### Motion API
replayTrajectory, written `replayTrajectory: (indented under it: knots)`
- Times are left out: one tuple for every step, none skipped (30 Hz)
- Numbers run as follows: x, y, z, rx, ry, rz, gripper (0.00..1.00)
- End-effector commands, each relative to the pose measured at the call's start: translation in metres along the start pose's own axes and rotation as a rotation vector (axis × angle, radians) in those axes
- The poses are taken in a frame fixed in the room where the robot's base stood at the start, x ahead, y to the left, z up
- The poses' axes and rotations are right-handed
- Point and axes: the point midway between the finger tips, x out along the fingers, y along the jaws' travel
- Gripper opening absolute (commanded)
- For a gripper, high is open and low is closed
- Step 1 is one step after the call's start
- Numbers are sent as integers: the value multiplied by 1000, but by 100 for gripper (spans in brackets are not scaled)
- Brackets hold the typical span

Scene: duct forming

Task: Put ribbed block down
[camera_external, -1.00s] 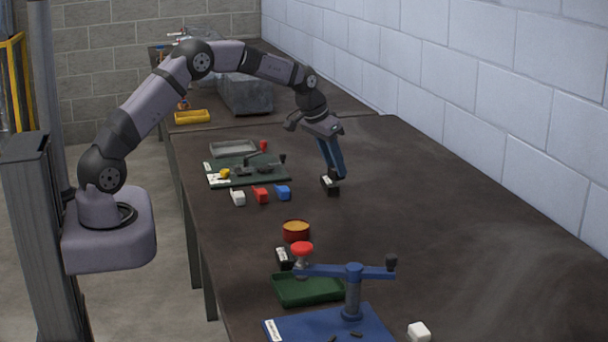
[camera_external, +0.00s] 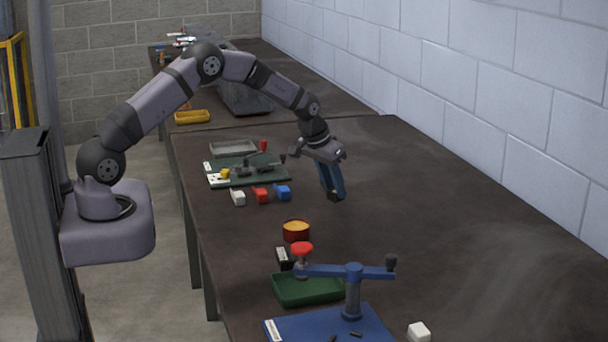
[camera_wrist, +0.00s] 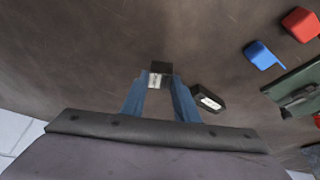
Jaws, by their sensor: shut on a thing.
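My gripper (camera_wrist: 160,82) is shut on a small dark block (camera_wrist: 160,68) with a pale patch on the side towards the camera. I take this to be the ribbed block; its ribs cannot be made out. In the external view my gripper (camera_external: 333,194) hangs with its blue fingers pointing down over the table, right of the blue block. The dark block shows only as a dark bit at the fingertips there. I cannot tell how far it is above the table. A black piece with a white label (camera_wrist: 207,99) lies beside the right finger in the wrist view.
Blue (camera_external: 283,192), red (camera_external: 260,194) and white (camera_external: 238,198) blocks stand left of my gripper. Behind them is a green fixture board (camera_external: 272,178).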

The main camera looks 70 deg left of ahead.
Motion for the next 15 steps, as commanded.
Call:
replayTrajectory:
  knots:
    - [0, 0, -1, 0, 2, 0, 0]
    - [0, 0, -1, 0, 3, 0, 0]
    - [0, 0, 0, 0, 2, 0, 0]
    - [1, 0, 0, 0, 2, 0, 0]
    - [2, 0, 0, 0, 1, 0, 0]
    - [4, 0, 2, 0, 0, 0, 0]
    - [6, 0, 3, 0, -1, 0, 0]
    - [9, 0, 4, 0, -1, 0, 0]
    - [12, 0, 6, 0, -2, 0, 0]
    - [16, 0, 7, 0, -2, 0, 0]
    - [19, 0, 8, 0, -2, 0, 0]
    - [24, 0, 10, 0, -2, 0, 0]
    - [27, 0, 11, 0, -1, 0, 0]
    - [29, 0, 12, 0, -1, 0, 0]
    - [32, 0, 13, 0, 0, 0, 0]
